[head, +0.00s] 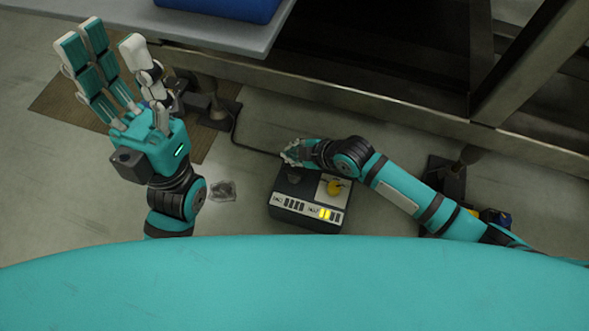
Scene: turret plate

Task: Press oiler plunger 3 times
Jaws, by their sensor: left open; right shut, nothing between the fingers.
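A dark box-shaped unit (285,204), which I take to be the oiler, sits on the floor right of centre. A yellow knob (334,187) stands on a pale square on its top. I cannot tell for sure whether this is the plunger. My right gripper (291,157) is shut and empty at the unit's far left corner, left of and beyond the yellow knob. It hides that corner, and I cannot tell whether it touches the unit. My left gripper (103,48) is open and empty, raised at the left, well away from the unit.
The unit's front strip has a lit yellow patch (325,214). A small grey clump (223,191) lies on the floor left of the unit. A grey table (230,40) with a blue bin (225,8) and metal beams bound the far side. A brown mat (60,100) lies at left.

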